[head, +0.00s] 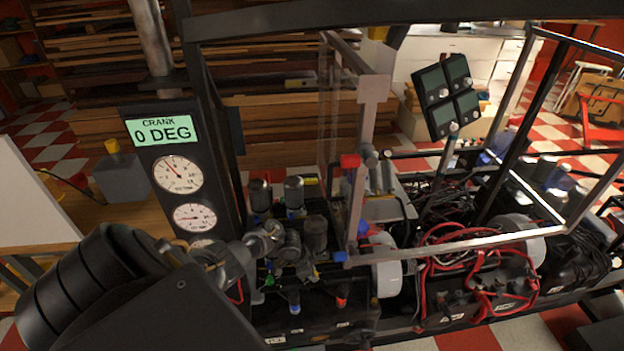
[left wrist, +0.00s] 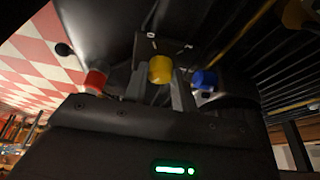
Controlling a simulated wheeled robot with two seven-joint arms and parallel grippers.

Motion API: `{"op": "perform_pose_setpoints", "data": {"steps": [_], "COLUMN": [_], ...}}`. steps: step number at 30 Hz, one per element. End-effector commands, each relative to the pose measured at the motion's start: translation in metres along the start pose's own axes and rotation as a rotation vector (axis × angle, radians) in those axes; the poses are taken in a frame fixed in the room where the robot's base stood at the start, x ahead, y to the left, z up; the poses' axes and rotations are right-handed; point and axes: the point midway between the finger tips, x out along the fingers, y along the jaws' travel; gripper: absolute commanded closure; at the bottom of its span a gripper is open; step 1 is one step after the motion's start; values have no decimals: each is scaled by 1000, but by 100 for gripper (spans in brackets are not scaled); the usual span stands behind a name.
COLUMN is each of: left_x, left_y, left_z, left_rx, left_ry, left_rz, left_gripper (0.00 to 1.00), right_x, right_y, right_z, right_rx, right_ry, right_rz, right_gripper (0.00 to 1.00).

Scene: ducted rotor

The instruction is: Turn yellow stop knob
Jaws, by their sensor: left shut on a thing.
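In the left wrist view, the yellow stop knob (left wrist: 160,70) is a short round cap on a dark panel. My left gripper (left wrist: 159,84) has one finger on each side of the knob and is shut on it. A red knob (left wrist: 95,82) stands to the left and a blue knob (left wrist: 204,79) to the right, both outside the fingers. In the head view, my dark left arm fills the lower left, and I cannot make out the fingertips or the held knob there. My right gripper is in neither view.
The engine rig, with cables (head: 470,260) and a metal frame (head: 440,245), fills the middle and right. A crank display (head: 163,131) reads 0 DEG above gauges (head: 177,173). A grey box (head: 122,183) with a yellow top stands on the wooden bench behind my left arm.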

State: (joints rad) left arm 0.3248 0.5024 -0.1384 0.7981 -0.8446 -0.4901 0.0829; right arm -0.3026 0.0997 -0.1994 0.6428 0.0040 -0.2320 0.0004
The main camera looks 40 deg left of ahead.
Motion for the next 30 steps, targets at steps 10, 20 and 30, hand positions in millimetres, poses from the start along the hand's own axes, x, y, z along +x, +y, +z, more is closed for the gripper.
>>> {"op": "perform_pose_setpoints", "data": {"steps": [10,20,30], "left_x": [0,-2,-49], "left_y": [0,0,14], "left_z": [0,-1,-16], "left_rx": [0,0,4], "left_ry": [-1,0,0], "left_rz": [0,-1,1], "left_gripper": [54,51,51], "right_x": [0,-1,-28], "right_y": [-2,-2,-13], "right_z": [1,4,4], "right_rx": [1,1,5], "right_ry": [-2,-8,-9], "right_rz": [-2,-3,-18], "right_gripper": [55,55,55]}}
